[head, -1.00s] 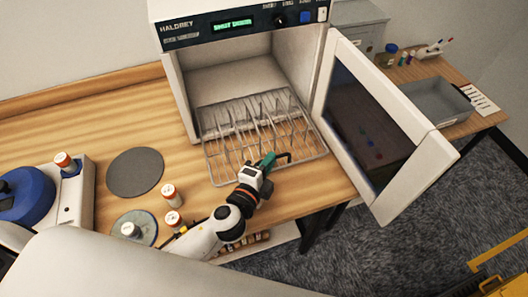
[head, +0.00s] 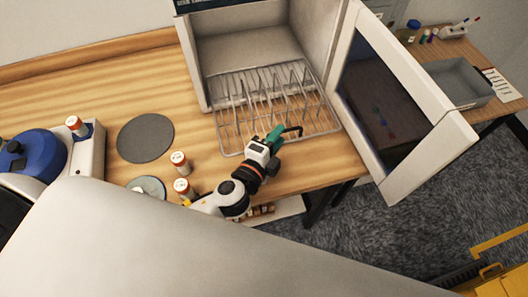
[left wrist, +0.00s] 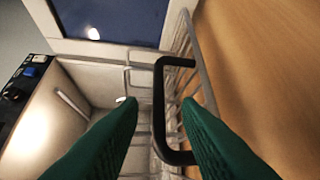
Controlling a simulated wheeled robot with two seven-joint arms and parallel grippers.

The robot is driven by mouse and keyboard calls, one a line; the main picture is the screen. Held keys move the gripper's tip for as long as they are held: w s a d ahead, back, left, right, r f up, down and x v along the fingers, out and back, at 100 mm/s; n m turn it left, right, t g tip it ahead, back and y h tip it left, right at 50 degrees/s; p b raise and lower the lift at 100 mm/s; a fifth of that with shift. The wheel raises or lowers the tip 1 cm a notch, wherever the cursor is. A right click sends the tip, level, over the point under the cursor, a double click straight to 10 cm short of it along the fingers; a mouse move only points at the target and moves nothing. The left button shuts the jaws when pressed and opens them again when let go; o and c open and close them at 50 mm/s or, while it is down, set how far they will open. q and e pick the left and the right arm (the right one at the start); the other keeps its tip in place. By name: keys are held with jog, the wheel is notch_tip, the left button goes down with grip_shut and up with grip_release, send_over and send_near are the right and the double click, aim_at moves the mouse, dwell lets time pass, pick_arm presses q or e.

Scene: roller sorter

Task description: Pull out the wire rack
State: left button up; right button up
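The wire rack (head: 262,98) is a grey metal grid with upright wires. It sits partly inside the open white cabinet and sticks out over the bench in front. A black handle (head: 297,131) is on its front edge. My left gripper (head: 277,134) has green fingers and is at this handle. In the left wrist view the fingers (left wrist: 160,104) are apart, with the black handle (left wrist: 160,90) between them and gaps visible on both sides. My right gripper is not in view.
The cabinet door (head: 400,105) stands open to the right, beside the rack. Orange-capped vials (head: 180,163), a dark grey disc (head: 145,138) and a blue-topped device (head: 32,155) are on the bench to the left. A grey tray (head: 455,82) is on a side table.

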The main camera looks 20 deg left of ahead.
pick_arm(q)
jog(key=b+v, duration=0.2)
jog(key=v, duration=0.7)
jog(key=shift+s+f+b, duration=0.15)
jog(key=shift+s+b, duration=0.1)
jog(key=shift+b, duration=0.15)
jog(key=shift+s+a+r, duration=0.1)
jog(key=shift+s+r, duration=0.15)
jog(key=shift+s, duration=0.2)
